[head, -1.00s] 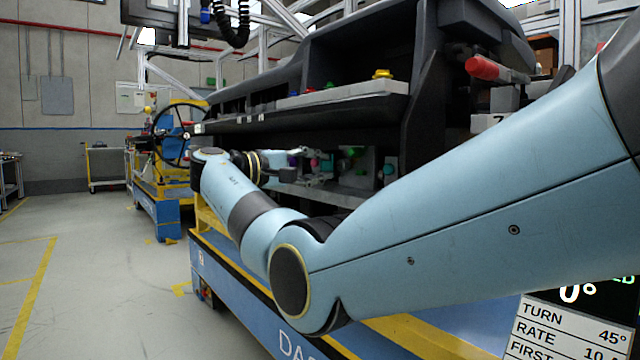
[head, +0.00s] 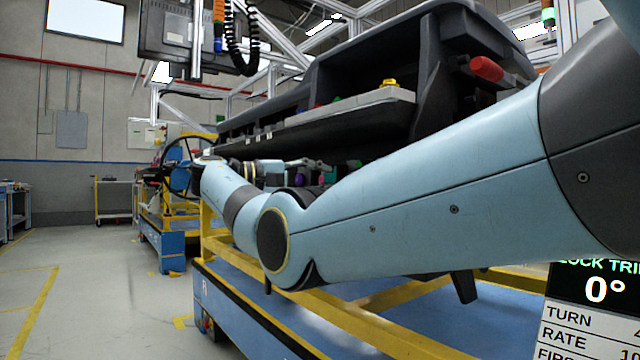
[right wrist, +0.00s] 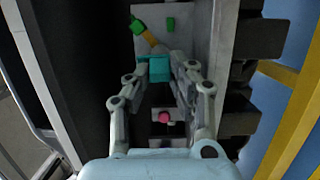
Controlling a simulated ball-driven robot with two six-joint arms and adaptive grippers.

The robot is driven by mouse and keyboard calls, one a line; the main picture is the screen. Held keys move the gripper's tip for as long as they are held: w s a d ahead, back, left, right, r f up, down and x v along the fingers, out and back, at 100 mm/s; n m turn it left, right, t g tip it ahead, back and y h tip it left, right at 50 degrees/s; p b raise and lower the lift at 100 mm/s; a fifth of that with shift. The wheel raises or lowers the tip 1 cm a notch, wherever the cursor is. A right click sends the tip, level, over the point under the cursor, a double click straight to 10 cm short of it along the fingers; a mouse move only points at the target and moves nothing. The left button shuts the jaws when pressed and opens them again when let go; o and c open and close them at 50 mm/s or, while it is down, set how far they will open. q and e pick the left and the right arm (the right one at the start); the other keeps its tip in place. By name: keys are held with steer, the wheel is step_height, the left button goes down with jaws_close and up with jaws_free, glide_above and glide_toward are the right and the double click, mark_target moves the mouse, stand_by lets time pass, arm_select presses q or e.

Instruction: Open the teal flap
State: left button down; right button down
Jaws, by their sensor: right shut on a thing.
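The teal flap (right wrist: 157,68) shows in the right wrist view as a small teal block between my fingertips, in front of a grey panel. My right gripper (right wrist: 160,72) is shut on it, with a finger on each side. In the head view my right gripper (head: 308,166) is small and partly hidden behind my own right arm, under the dashboard's overhang. The flap is mostly hidden there, and how far it stands open cannot be told. My left gripper is in neither view.
A pink knob (right wrist: 163,116) lies between my fingers, nearer the wrist. A green knob (right wrist: 138,27) on a yellow stem and a green block (right wrist: 171,24) sit beyond the flap. The black dashboard (head: 350,75) overhangs the reach area. A yellow-railed blue cart (head: 235,312) stands below.

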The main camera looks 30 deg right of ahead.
steer(key=shift+f, duration=0.15)
steer(key=c, duration=1.2)
jaws_free()
steer(key=shift+o, duration=0.2)
